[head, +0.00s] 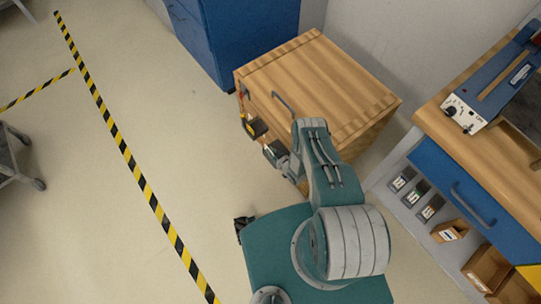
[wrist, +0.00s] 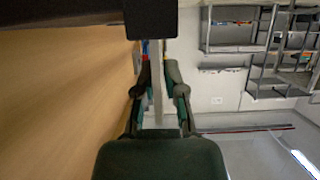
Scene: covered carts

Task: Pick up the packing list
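I cannot make out a packing list for certain in either view. My gripper (wrist: 158,70) shows in the wrist view with its two dark fingers apart and a gap between them. A pale upright strip shows in the gap; I cannot tell whether it is paper or part of the background. The wooden cart (head: 312,75) stands in the upper middle of the head view, with a dark handle (head: 283,102) on its near side. The end of my arm is beside that side, and its fingers are hard to tell apart there. Wood (wrist: 65,95) fills the left of the wrist view.
A dark block (wrist: 150,18) hangs above the fingers in the wrist view. A workbench (head: 490,165) with a blue drawer stands at the right in the head view, and a blue cabinet (head: 240,35) behind the cart. The floor at left is mostly clear, with striped tape (head: 128,155).

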